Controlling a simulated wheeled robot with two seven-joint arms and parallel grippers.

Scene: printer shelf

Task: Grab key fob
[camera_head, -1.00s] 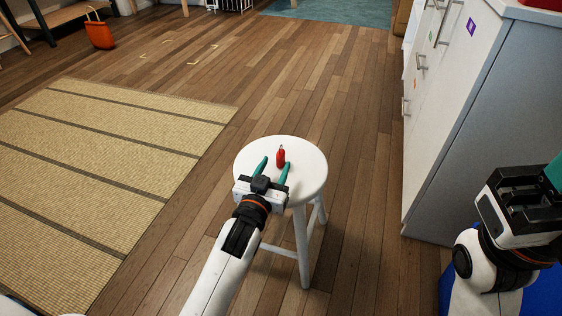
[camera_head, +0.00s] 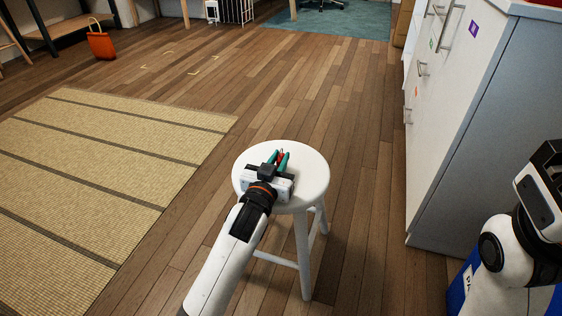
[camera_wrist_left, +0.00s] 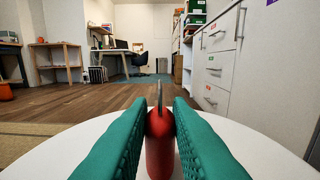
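The red key fob (camera_head: 281,154) stands upright on the round white stool (camera_head: 310,176). In the left wrist view the fob (camera_wrist_left: 160,152) shows as a red body with a thin metal ring on top. My left gripper (camera_head: 280,158) is at the stool top, its two teal fingers on either side of the fob. In the wrist view both fingers press against the fob's sides, so the gripper is shut on it. My right gripper (camera_head: 541,190) is at the right edge of the head view; its fingers are not visible.
A white cabinet with drawers (camera_head: 450,110) stands to the right of the stool. A woven mat (camera_head: 90,180) lies on the wooden floor to the left. An orange bag (camera_head: 101,43) is at the far left. The floor around the stool is clear.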

